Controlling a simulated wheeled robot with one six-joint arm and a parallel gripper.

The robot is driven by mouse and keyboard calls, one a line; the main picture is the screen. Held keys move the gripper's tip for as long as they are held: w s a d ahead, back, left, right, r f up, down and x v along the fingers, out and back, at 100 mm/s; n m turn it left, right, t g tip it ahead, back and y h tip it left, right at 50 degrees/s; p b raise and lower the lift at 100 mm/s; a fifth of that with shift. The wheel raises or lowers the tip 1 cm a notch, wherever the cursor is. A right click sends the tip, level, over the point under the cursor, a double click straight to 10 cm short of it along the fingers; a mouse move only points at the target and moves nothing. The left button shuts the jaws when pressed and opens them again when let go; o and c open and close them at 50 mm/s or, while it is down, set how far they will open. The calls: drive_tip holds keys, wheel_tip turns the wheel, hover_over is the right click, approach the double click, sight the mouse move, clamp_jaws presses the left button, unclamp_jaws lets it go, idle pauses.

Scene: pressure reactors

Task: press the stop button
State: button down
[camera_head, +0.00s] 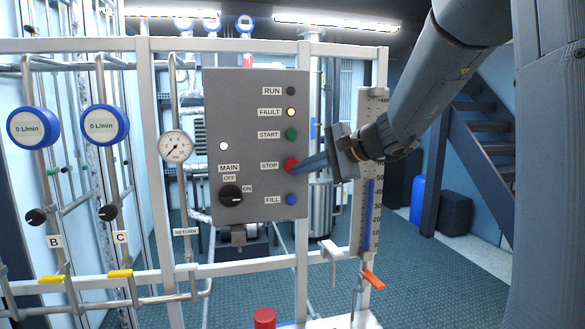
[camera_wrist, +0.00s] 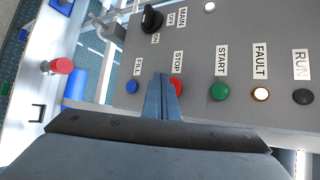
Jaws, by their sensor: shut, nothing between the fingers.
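The red stop button (camera_head: 291,165) is on the grey control panel (camera_head: 232,120), beside its STOP label. My gripper (camera_head: 303,165) is shut and empty. Its fingertips are at the stop button in the head view, coming from the right. In the wrist view the closed blue fingers (camera_wrist: 161,85) cover part of the red stop button (camera_wrist: 177,87). I cannot tell whether they touch it or whether it is pressed in.
The green start button (camera_head: 291,135) is above and the blue fill button (camera_head: 292,199) below. The fault lamp (camera_head: 291,112) is lit. The black main knob (camera_head: 231,195) is lower left. A level gauge (camera_head: 369,190) stands right of the panel, below my arm.

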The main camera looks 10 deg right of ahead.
sight(288, 169)
drive_tip(key=shift+w, duration=0.6)
drive_tip(key=shift+w, duration=0.15)
idle(1.6)
drive_tip(key=shift+w+b, duration=0.3)
drive_tip(key=shift+b, duration=0.05)
drive_tip(key=shift+w, duration=0.5)
idle(0.7)
drive_tip(key=shift+s, duration=0.15)
drive_tip(key=shift+s+b, duration=0.4)
drive_tip(key=shift+s, duration=0.4)
drive_tip(key=s, duration=0.5)
drive_tip(key=shift+b, duration=0.4)
